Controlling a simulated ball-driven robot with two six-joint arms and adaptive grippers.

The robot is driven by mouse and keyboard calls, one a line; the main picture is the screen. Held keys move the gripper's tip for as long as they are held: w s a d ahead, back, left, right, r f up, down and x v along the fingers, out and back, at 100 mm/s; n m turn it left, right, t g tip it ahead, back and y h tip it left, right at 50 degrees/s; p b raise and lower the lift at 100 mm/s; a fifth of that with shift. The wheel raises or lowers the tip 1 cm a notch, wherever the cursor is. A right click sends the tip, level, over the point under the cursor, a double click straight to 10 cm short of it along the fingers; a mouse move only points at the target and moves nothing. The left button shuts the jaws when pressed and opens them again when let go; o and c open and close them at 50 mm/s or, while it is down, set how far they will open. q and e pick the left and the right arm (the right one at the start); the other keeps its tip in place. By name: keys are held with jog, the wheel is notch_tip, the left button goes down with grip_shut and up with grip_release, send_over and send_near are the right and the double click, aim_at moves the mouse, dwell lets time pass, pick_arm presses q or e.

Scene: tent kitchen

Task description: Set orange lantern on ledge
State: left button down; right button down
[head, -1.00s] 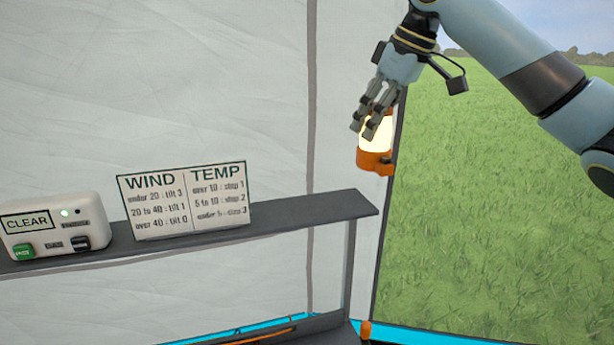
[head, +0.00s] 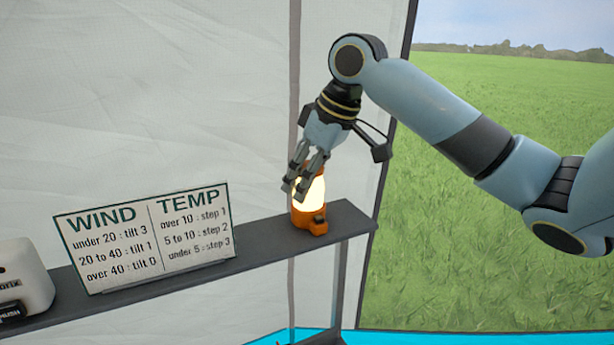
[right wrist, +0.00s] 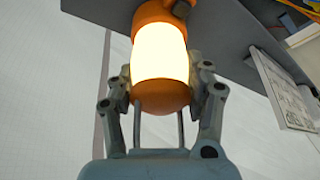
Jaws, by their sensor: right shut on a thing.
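The orange lantern (head: 309,219) has a glowing pale body and an orange base, and it looks upright at the right end of the dark grey ledge (head: 262,242). Its base appears at the ledge's top surface; I cannot tell for sure whether it touches. My right gripper (head: 302,186) is shut on the lantern from above, its fingers around the glowing body. In the right wrist view the lantern (right wrist: 160,55) sits between the two fingers, with the ledge (right wrist: 215,50) beyond its base. My left gripper is not in view.
A WIND and TEMP sign (head: 145,235) stands on the ledge left of the lantern, with bare ledge between them. A white box (head: 22,277) sits at the ledge's left end. The pale tent wall (head: 180,90) is behind; open grass (head: 490,190) lies to the right.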

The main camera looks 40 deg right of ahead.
jog(key=shift+s+a+r, duration=0.1)
jog(key=shift+s+a, duration=0.2)
jog(key=shift+s, duration=0.05)
jog(key=shift+s+a, duration=0.15)
jog(key=shift+a, duration=0.05)
jog(key=c, duration=0.8)
grip_release()
jog(key=shift+d, duration=0.1)
jog(key=shift+o, duration=1.1)
jog(key=shift+d+f, duration=0.1)
jog(key=shift+f, duration=0.1)
jog(key=shift+o, duration=0.3)
jog(key=shift+r, duration=0.6)
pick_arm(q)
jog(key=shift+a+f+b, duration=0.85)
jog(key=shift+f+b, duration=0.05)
pick_arm(e)
jog(key=v, duration=1.1)
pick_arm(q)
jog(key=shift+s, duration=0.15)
pick_arm(e)
jog(key=shift+s+r, duration=0.1)
